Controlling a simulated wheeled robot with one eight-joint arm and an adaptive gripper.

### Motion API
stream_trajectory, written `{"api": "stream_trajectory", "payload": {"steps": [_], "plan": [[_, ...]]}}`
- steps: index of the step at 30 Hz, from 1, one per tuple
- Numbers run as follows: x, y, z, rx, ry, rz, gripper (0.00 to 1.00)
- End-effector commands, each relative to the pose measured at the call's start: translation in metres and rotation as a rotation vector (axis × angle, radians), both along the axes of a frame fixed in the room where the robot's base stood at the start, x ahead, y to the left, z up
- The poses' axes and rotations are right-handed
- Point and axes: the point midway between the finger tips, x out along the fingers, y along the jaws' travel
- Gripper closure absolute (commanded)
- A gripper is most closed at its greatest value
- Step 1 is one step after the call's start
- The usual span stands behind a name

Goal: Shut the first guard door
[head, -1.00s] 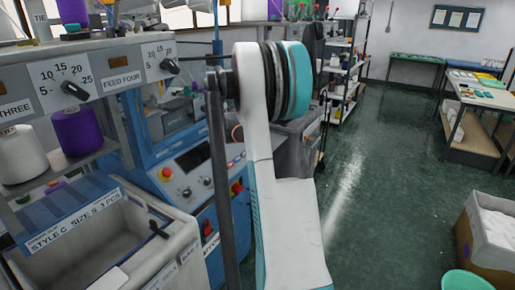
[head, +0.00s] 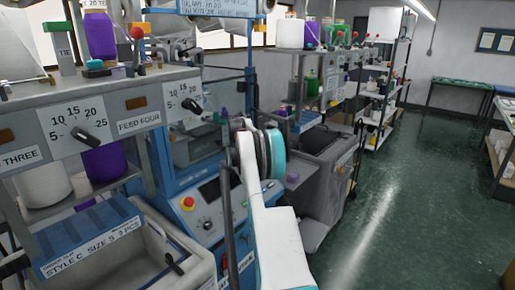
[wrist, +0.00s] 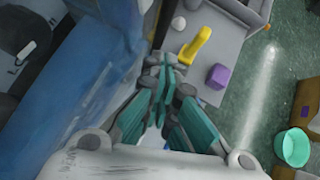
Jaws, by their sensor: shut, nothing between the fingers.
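The blue knitting machine (head: 150,165) stands in the middle left of the head view, with a blue-framed guard around its upper part. I cannot tell which part is the first guard door or how far it stands open, as my arm covers its right side. In the wrist view a large blue panel (wrist: 95,85) fills the left side, blurred and close. My gripper (wrist: 165,75) shows in the wrist view with its teal and grey fingers together and empty, to the right of that panel. The fingertips are not clear in the head view.
A control panel with a red button (head: 187,203) is below the guard. A grey bin (head: 165,245) stands at the front left, and a shelf rack (head: 385,90) at the back. The wrist view shows a yellow object (wrist: 196,45), a purple block (wrist: 217,76) and a teal tub (wrist: 293,147). Green floor lies open at right.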

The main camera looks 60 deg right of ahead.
Motion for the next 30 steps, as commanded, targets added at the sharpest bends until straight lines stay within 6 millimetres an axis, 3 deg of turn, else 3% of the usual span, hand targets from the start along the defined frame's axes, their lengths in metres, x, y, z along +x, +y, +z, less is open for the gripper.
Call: {"api": "stream_trajectory", "payload": {"steps": [10,30], "plan": [[0.021,-0.012,0.000,0.000,-0.001,0.062,1.00],[0.024,-0.010,0.000,0.000,0.000,0.069,1.00]]}}
